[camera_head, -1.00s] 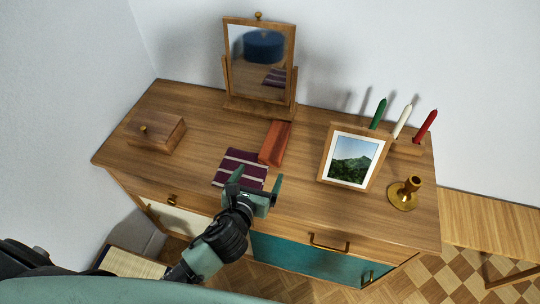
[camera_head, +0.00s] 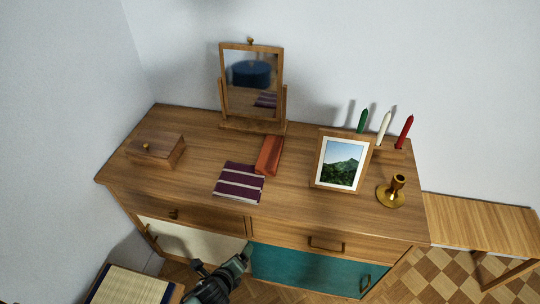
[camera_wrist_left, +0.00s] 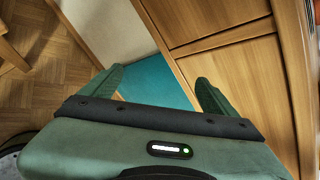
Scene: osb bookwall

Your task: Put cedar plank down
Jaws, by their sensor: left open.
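The cedar plank, seemingly the reddish-brown block (camera_head: 269,155), lies flat on the dresser top (camera_head: 210,150). It is beside a dark striped cloth (camera_head: 239,182); I cannot tell whether its edge touches the cloth. My left gripper (camera_head: 222,257) is open and empty, low in front of the dresser's drawer fronts and apart from the plank. In the left wrist view its two green fingers (camera_wrist_left: 160,88) are spread, with nothing between them. The plank is not visible in that view. My right gripper is not in view.
On the dresser stand a mirror (camera_head: 252,85), a wooden box (camera_head: 156,150), a framed picture (camera_head: 341,163), a brass candlestick (camera_head: 392,191) and candles (camera_head: 384,128). A wooden bench (camera_head: 480,220) is at right. The dresser top's front left is clear.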

